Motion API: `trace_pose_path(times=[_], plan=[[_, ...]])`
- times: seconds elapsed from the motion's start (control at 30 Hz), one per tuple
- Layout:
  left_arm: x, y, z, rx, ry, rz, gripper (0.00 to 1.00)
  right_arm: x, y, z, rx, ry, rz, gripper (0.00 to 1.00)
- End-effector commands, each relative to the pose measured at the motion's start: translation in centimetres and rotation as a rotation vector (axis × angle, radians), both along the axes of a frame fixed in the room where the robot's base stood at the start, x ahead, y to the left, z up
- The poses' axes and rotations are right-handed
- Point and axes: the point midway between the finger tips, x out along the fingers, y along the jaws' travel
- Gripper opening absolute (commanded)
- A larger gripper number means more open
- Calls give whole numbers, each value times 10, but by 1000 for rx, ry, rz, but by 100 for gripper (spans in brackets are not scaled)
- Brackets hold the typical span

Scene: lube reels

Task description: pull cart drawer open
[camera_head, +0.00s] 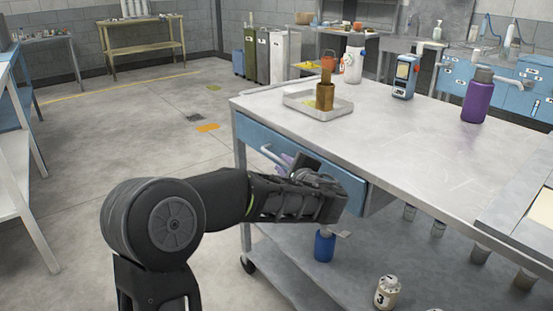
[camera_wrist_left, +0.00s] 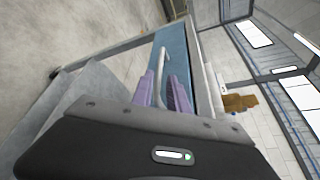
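The cart (camera_head: 400,140) has a grey metal top and a blue drawer front (camera_head: 258,136) under its near edge. A pale bar handle (camera_head: 268,155) sticks out from the drawer. My left gripper (camera_head: 287,162) is at the handle, its purple fingertips partly hidden by its own body. In the left wrist view, the fingers of my left gripper (camera_wrist_left: 163,92) stand apart on either side of the handle (camera_wrist_left: 161,65), with a gap visible beside the bar. My right gripper is not in view.
On the cart top stand a tray (camera_head: 306,108) with a brown container, a blue device (camera_head: 405,76), a white bottle (camera_head: 353,64) and a purple bottle (camera_head: 477,97). A lower shelf holds a blue bottle (camera_head: 324,246) and a white jar (camera_head: 387,292).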

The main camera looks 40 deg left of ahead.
Motion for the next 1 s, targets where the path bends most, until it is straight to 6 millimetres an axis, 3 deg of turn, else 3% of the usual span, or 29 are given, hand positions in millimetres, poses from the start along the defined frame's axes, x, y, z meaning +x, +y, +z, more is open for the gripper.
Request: trace_pose_path(times=[0.4, 0.77, 1.0], plan=[[34, 47, -14, -1, 2, 2, 20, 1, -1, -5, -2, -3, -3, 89], [38, 53, -15, 0, 1, 0, 20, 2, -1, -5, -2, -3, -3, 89], [38, 52, -15, -1, 1, 1, 1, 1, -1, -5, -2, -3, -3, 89]])
